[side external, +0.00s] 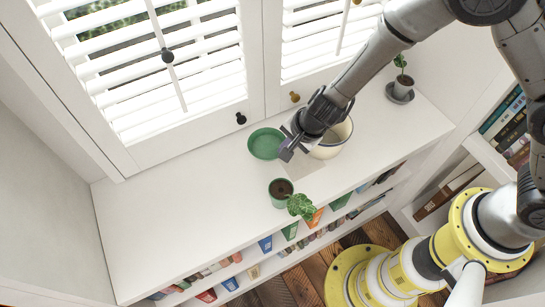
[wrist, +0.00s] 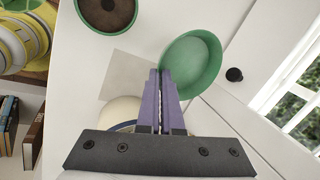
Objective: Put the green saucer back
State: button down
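The green saucer (side external: 265,143) is near the window side of the white counter, left of my gripper (side external: 287,154). In the wrist view the saucer (wrist: 197,62) shows its pale inside, and its near rim meets the fingertips (wrist: 160,72). The fingers are nearly together, with the rim seemingly pinched between them. I cannot tell whether the saucer is clear of the counter. A green pot with a leafy plant (side external: 281,193) stands toward the front edge. A flat grey square (side external: 305,164) lies between the pot and my gripper.
A cream pot (side external: 335,140) stands just right of my gripper, partly hidden by it. A small grey potted plant (side external: 402,86) on a dark saucer is farther right. Shuttered windows (side external: 165,60) border the back. The counter's left part (side external: 160,220) is clear; bookshelves lie below.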

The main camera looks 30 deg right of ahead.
aim_at(274, 150)
jog(key=w+f, duration=0.1)
jog(key=w+a+f, duration=0.1)
jog(key=f, duration=0.1)
jog(key=w+a+f, duration=0.1)
jog(key=shift+w+f, duration=0.15)
jog(key=shift+f, duration=1.55)
jog(key=c, duration=1.5)
grip_release()
jog(key=shift+f, duration=0.15)
jog(key=o, duration=0.4)
jog(key=shift+v, duration=6.15)
